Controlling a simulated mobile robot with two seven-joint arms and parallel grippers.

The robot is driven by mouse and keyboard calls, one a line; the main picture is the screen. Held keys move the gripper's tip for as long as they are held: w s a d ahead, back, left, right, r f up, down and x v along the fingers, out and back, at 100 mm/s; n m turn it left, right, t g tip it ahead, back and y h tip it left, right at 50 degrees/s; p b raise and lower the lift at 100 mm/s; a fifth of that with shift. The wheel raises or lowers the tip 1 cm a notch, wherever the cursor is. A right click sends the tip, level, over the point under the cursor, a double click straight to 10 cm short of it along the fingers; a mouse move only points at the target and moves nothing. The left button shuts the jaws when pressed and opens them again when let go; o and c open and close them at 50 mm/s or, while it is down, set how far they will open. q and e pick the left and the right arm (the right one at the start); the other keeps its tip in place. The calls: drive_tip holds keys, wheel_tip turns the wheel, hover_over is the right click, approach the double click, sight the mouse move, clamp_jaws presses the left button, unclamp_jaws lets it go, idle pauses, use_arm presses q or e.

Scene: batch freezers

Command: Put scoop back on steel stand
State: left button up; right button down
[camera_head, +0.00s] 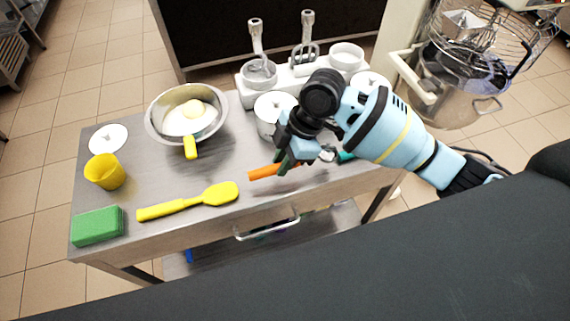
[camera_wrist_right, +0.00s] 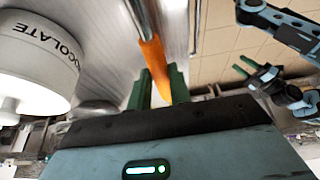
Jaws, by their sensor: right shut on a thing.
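My right gripper (camera_head: 284,163) is above the steel table and shut on a slim orange handle (camera_head: 264,172). In the right wrist view, the handle (camera_wrist_right: 152,60) lies between the green fingertips (camera_wrist_right: 160,88). It appears to belong to the scoop, but its bowl cannot be made out. A white stand (camera_head: 300,74) at the table's back holds bowls and two upright metal-handled tools (camera_head: 257,40) (camera_head: 307,38). I cannot tell which thing is the steel stand. My left gripper (camera_wrist_right: 256,74) shows in the right wrist view, open and empty. It is outside the head view.
The steel table (camera_head: 200,225) holds a metal bowl (camera_head: 156,131), a yellow cup (camera_head: 104,172), a green sponge (camera_head: 97,226) and a yellow spatula (camera_head: 190,201). A white tub (camera_head: 268,123) stands close behind my right gripper; one labelled chocolate (camera_wrist_right: 40,50) is beside it in the wrist view.

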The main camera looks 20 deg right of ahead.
drive_tip(key=f, duration=0.2)
drive_tip(key=shift+w+d+f, duration=0.3)
drive_tip(key=shift+d+f, duration=0.1)
drive_tip(key=shift+f, duration=0.35)
drive_tip(key=shift+f, duration=0.1)
drive_tip(key=shift+f, duration=0.1)
drive_tip(key=c, duration=1.3)
unclamp_jaws()
drive_tip(key=p+v, duration=0.1)
drive_tip(key=v, duration=1.1)
drive_tip(key=shift+r, duration=0.25)
